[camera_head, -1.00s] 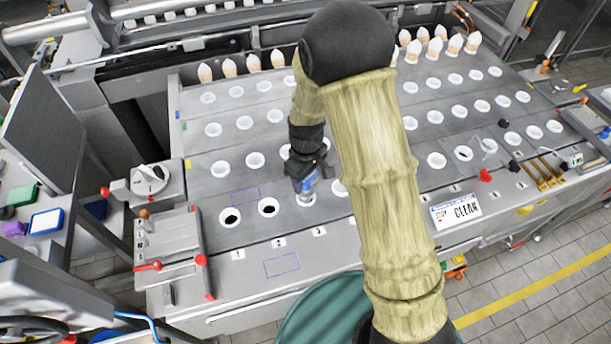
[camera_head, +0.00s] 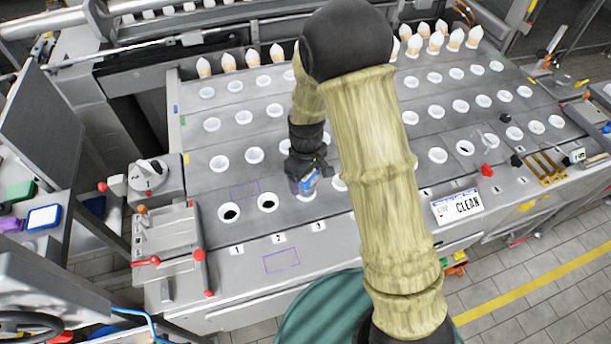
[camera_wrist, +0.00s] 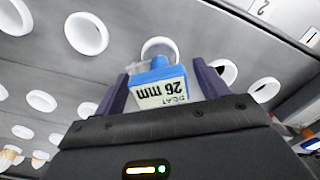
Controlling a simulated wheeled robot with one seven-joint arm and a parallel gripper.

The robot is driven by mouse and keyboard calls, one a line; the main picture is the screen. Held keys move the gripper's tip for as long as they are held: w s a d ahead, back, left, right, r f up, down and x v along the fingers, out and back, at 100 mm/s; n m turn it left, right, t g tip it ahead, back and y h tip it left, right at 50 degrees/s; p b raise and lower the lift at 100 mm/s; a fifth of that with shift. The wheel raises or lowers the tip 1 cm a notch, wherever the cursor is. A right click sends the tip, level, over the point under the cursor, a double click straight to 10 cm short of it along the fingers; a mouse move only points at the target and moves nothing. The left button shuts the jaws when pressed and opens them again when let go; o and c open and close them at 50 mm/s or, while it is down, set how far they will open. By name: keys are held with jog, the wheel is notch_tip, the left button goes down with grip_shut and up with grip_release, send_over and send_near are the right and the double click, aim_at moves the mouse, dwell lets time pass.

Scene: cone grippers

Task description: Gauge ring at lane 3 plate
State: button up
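My gripper (camera_head: 308,180) is at the lane 3 position of the front row, above the "3" label (camera_head: 318,226). It is shut on a blue gauge with a white label reading "26 mm" (camera_wrist: 162,92). The gauge also shows in the head view (camera_head: 311,180). The white lane 3 ring (camera_head: 306,197) shows just under the gauge, partly hidden by it. In the wrist view a white ring (camera_wrist: 150,47) lies right beyond the gauge's end. I cannot tell whether the gauge's tip is inside the ring or just above it.
Lane 1 ring (camera_head: 229,213) and lane 2 ring (camera_head: 267,203) stand to the left with dark centres. More white rings fill the grey plates behind. A "CLEAN" card (camera_head: 457,206) lies at the right front. A red-handled fixture (camera_head: 168,240) stands at the left. My arm hides the middle.

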dwell(0.3)
notch_tip(320, 180, up, 17)
jog(key=b, duration=0.2)
jog(key=shift+r, duration=0.2)
dwell(1.1)
jog(key=s+d+f+m+t, duration=0.1)
jog(key=s+d+f+m, duration=0.2)
jog(key=s+d, duration=0.3)
jog(key=s+d+f+m+t, duration=0.1)
jog(key=s+d+f+m, duration=0.1)
jog(key=s+d+m, duration=0.4)
jog(key=shift+s+d+f+t, duration=0.3)
jog(key=shift+d+f, duration=0.1)
jog(key=shift+d, duration=0.25)
jog(key=shift+d, duration=0.1)
